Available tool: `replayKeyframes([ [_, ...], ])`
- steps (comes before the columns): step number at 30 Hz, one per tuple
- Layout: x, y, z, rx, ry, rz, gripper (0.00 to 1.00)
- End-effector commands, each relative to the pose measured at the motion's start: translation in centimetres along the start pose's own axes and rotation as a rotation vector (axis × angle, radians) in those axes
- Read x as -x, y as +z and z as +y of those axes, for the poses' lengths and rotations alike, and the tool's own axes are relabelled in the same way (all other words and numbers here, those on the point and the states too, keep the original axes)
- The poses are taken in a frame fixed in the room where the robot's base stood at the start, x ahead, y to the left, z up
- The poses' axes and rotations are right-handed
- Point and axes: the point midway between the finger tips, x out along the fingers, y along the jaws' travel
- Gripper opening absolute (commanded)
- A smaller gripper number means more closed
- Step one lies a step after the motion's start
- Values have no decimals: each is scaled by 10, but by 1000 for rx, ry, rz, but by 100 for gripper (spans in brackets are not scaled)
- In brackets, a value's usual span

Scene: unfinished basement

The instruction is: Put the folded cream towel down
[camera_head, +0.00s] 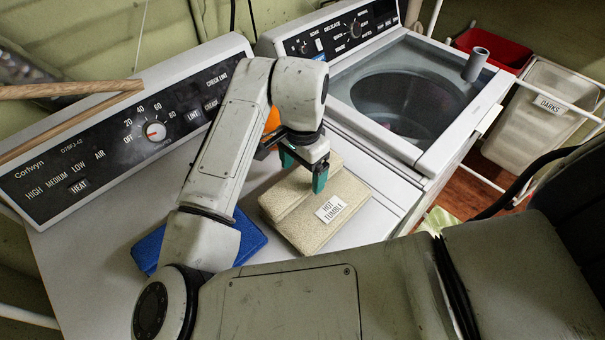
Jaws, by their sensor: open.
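The folded cream towel (285,218) lies flat on the white dryer top (95,262). It bears a white label reading "HOT TUMBLE" (331,209). My gripper (305,172), with teal fingertips, is open just above the towel's far right part. One fingertip hangs over the towel's upper surface, and I cannot tell whether it touches.
A blue folded cloth (250,238) lies left of the towel, partly behind my arm. A washer (350,138) with a glass lid stands at right, with a grey cup (476,64) on its edge. Beyond are a red bin (497,50) and a "DARKS" hamper (530,122).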

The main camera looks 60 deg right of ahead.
Motion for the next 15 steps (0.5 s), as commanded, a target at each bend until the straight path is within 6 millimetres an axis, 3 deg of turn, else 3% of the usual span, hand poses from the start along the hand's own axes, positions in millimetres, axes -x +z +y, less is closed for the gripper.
replayKeyframes([
  [9,66,0,0,-3,-4,0,87],
  [15,91,0,0,-2,-2,-1,87],
])
